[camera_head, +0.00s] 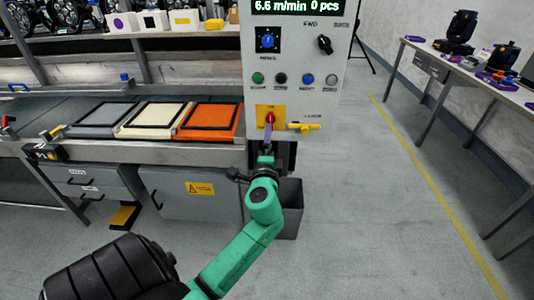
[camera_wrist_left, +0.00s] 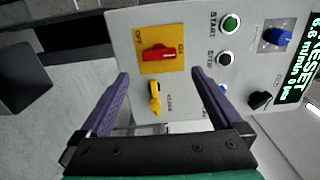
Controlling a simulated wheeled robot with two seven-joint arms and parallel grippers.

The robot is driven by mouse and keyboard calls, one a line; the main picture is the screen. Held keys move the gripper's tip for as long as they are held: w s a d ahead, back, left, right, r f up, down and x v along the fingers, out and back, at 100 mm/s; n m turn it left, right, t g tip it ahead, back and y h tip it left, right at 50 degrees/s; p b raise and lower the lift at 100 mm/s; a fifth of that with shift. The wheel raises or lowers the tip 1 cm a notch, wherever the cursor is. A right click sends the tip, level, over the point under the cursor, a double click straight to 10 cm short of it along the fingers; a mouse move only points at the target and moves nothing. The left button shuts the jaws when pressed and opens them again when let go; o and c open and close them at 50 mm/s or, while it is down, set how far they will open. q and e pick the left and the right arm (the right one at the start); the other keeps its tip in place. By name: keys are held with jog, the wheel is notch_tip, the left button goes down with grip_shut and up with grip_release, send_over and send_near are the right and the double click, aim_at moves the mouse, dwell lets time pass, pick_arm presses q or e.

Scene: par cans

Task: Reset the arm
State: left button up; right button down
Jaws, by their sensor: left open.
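My left gripper (camera_head: 268,134) is in front of the lower part of the grey control panel (camera_head: 294,60). In the left wrist view its two purple fingers (camera_wrist_left: 160,76) are apart with nothing between them. Just beyond the fingertips is a red rotary switch (camera_wrist_left: 158,53) on a yellow plate (camera_wrist_left: 176,65); it also shows in the head view (camera_head: 270,118). A yellow lever (camera_wrist_left: 154,98) is beside the plate, seen between the fingers; it also shows in the head view (camera_head: 304,126). The display (camera_wrist_left: 304,58) reads RESET. My right gripper is not in view.
Green (camera_wrist_left: 231,23) and black (camera_wrist_left: 226,58) buttons and blue (camera_wrist_left: 278,37) and black (camera_wrist_left: 261,99) knobs are on the panel. A dark bin (camera_head: 290,209) stands below it. A bench with three framed panels (camera_head: 211,119) is at left. Open floor and a table (camera_head: 470,72) are at right.

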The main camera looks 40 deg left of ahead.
pick_arm(q)
jog(key=v, duration=0.4)
jog(key=shift+s+d, duration=0.25)
jog(key=shift+s, duration=0.05)
jog(key=s+d+f+g+h+p, duration=0.1)
jog(key=d+f+g+h, duration=0.1)
jog(key=f, duration=0.8)
jog(key=s+d+f+n+g+h+p, duration=0.1)
jog(key=f+g+h, duration=0.15)
jog(key=f, duration=0.85)
jog(key=s+d+f+g+h+p, duration=0.2)
jog(key=f+h, duration=0.1)
jog(key=f, duration=0.7)
jog(key=s+d+f+n+g+h+p, duration=0.1)
jog(key=s+d+f+n+g+h, duration=0.15)
jog(key=s+f, duration=0.8)
jog(key=s+f+n+g+p, duration=0.1)
jog(key=s+f, duration=0.3)
jog(key=s, duration=0.6)
jog(key=s+d+f+n+g+p, duration=0.1)
jog(key=s+f+n+g, duration=0.2)
jog(key=s, duration=0.7)
notch_tip(320, 180, down, 2)
jog(key=shift+d+n+h, duration=0.2)
jog(key=shift+n+h, duration=0.15)
jog(key=shift+h, duration=0.05)
